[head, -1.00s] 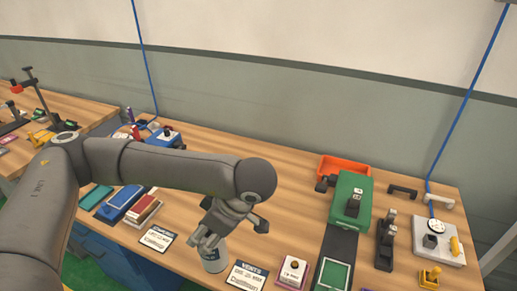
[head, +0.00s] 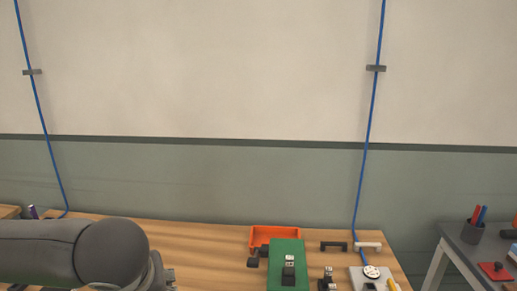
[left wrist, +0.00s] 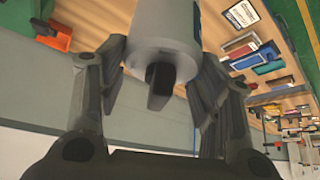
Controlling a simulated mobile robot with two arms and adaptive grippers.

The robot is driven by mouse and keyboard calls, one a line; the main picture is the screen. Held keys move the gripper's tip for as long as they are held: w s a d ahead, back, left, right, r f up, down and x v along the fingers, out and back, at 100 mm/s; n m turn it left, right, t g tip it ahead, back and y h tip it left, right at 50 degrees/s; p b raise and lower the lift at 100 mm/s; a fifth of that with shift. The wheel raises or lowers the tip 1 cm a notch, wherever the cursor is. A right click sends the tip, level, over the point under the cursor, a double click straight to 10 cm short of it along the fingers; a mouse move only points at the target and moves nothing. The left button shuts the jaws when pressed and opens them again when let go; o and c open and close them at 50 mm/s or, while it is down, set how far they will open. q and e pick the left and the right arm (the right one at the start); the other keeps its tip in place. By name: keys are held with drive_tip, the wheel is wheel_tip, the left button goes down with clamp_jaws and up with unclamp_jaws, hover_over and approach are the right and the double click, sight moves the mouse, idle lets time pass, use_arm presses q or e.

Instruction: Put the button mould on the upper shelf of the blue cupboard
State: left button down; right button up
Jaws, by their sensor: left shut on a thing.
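My left arm crosses the bottom left of the head view. Its gripper (left wrist: 160,65) is shut on a pale grey cylinder (left wrist: 166,30) with a dark stub at its near end, as the left wrist view shows. The cylinder sits between the two dark fingers; its other end is cut off by the picture's top edge. I cannot tell for sure that it is the button mould. In the head view the gripper is mostly below the edge and the cylinder does not show. I cannot make out the blue cupboard in these views. My right gripper is not in view.
An orange tray (head: 275,237) and a green device (head: 288,262) stand on the wooden bench (head: 200,240). A white plate with a dial (head: 371,273) is at its right.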

use_arm(q)
drive_tip(key=shift+d+r+m+h, duration=0.3)
drive_tip(key=shift+r+m, duration=0.15)
drive_tip(key=shift+m, duration=0.15)
